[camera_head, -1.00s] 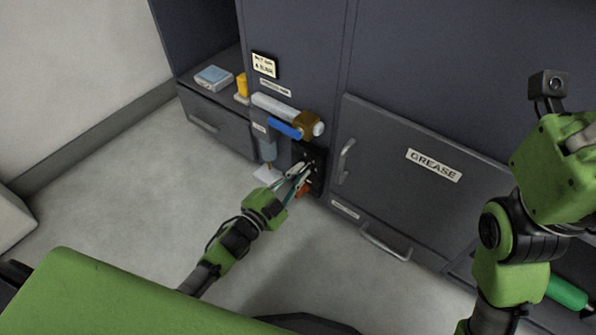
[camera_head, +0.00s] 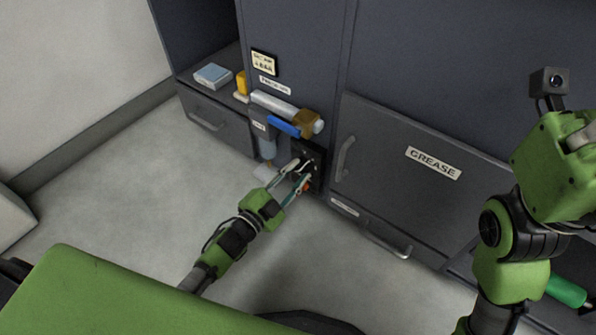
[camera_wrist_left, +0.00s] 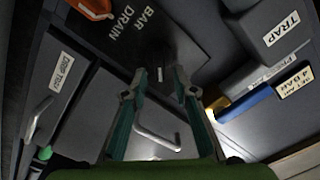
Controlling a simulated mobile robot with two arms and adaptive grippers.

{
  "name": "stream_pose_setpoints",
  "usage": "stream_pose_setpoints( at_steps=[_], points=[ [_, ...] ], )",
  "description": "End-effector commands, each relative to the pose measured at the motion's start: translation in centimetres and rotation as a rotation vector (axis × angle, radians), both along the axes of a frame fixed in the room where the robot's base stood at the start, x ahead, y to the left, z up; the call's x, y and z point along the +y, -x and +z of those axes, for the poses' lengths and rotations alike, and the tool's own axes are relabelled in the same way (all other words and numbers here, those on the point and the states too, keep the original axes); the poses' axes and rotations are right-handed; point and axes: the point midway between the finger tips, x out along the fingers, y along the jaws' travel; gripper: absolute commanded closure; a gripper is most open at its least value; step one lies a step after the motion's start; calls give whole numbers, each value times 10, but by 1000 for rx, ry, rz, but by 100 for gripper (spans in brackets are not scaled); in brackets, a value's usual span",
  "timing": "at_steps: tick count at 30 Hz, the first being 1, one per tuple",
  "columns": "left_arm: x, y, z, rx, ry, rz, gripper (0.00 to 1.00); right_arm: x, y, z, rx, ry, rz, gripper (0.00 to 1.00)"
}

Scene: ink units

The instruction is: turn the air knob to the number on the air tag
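The air tag (camera_head: 264,63) is a pale plate on the cabinet's upper left. In the left wrist view the tag (camera_wrist_left: 294,80) reads "SET AIR 4 BAR". The black panel (camera_head: 318,156) sits low on the cabinet, partly hidden by my left gripper (camera_head: 302,173). In the left wrist view it shows the words "BAR" and "DRAIN". The air knob (camera_wrist_left: 160,74) is dark with a short white mark, hard to tell from the panel; its number is unreadable. My left gripper (camera_wrist_left: 160,82) is open, its fingertips apart on either side of the mark; contact is unclear. My right gripper is out of view.
An orange-red drain part (camera_wrist_left: 92,8) is beside the panel's lettering. A blue lever (camera_head: 284,127) and a pale cylinder (camera_head: 275,104) sit just above the panel. The grease door (camera_head: 400,185) with its handle (camera_head: 345,160) is to the right. Open floor lies in front.

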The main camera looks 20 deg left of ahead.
Motion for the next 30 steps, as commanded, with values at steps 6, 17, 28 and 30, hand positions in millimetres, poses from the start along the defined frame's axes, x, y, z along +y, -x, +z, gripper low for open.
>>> stream_pose_setpoints(
  at_steps=[6,17,28,30],
  points=[
    [15,43,-1,3,-1,-1,74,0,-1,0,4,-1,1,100],
    [35,98,-1,2,0,0,74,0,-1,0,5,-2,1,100],
    [38,104,0,0,0,0,74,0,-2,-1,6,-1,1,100],
    [38,104,0,0,0,0,74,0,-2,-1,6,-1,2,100]
  ],
)
